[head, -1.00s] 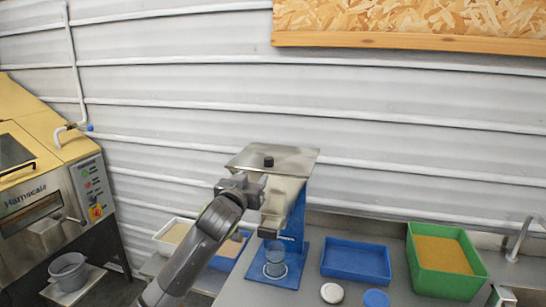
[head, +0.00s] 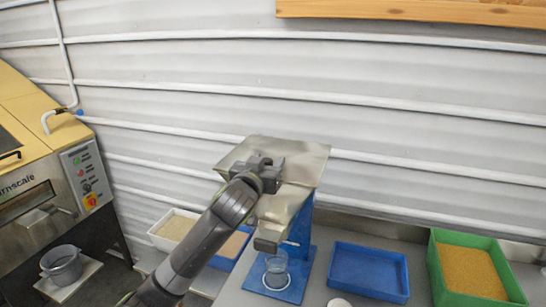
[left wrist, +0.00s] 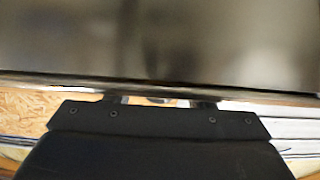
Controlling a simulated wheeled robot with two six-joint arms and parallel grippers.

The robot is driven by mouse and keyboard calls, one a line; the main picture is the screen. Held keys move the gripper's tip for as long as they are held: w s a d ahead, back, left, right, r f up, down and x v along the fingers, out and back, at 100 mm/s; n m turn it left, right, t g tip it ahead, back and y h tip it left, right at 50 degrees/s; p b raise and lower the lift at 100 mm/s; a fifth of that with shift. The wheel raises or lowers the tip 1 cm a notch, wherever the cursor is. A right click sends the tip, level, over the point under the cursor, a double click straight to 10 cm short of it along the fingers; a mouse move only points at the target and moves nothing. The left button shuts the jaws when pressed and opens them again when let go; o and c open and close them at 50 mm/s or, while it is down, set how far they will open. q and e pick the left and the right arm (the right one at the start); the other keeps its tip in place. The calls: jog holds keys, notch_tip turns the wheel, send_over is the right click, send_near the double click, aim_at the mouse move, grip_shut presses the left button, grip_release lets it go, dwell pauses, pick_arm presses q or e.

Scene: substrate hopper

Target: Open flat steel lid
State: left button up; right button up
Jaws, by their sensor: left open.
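The flat steel lid (head: 305,158) lies level on top of the steel hopper (head: 278,210), which stands on a blue frame. My left gripper (head: 265,165) is open and sits over the front middle of the lid. It covers the spot of the lid's black knob, so I cannot tell whether the jaws are around the knob. In the left wrist view the lid (left wrist: 160,45) fills the upper part as a blurred grey surface, its edge running across just beyond the gripper's dark body. My right gripper does not show.
A clear cup (head: 276,270) stands on the blue base under the hopper. A blue tray (head: 368,293) and a green crate (head: 440,285) of yellow grain stand to the right. A white tray (head: 152,237) is at the left. The corrugated wall (head: 400,100) is close behind.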

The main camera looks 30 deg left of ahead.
pick_arm(q)
jog(key=shift+s+r, duration=0.1)
jog(key=shift+s, duration=0.05)
jog(key=shift+s+d+r, duration=0.1)
jog(key=shift+s, duration=0.05)
jog(key=shift+c, duration=0.2)
grip_shut()
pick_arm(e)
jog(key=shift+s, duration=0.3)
pick_arm(q)
jog(key=shift+r, duration=0.1)
